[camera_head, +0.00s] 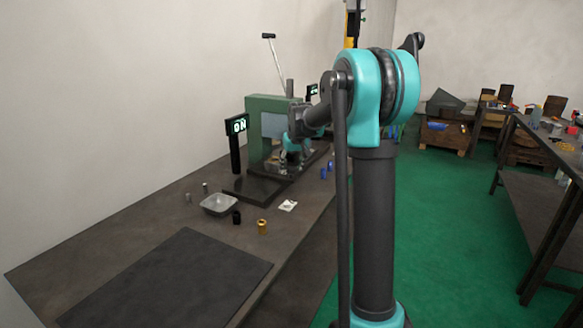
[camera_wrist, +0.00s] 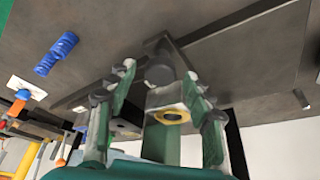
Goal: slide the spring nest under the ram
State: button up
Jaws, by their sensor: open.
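The green press (camera_head: 262,125) stands on the bench with a lever rising above it. My gripper (camera_head: 292,155) is low at the front of the press, partly hidden by my own arm. In the wrist view my gripper (camera_wrist: 160,75) is open, with one finger on each side of a pale grey block (camera_wrist: 158,97) that carries a yellow ring; this looks like the spring nest. I cannot tell whether the fingers touch it. A dark round part (camera_wrist: 159,71) lies just beyond the block. The ram cannot be made out clearly.
A lit "ON" sign (camera_head: 239,125) stands left of the press. Blue parts (camera_wrist: 56,52) lie to the side. A dark mat (camera_head: 170,280) is bare.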

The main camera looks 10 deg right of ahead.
jog(key=shift+f, duration=0.15)
jog(key=shift+c, duration=0.3)
grip_shut()
jog(key=s+a, duration=0.8)
jog(key=s, duration=0.2)
jog(key=shift+s, duration=0.4)
jog(key=shift+o, duration=0.3)
grip_release()
jog(key=v, duration=1.2)
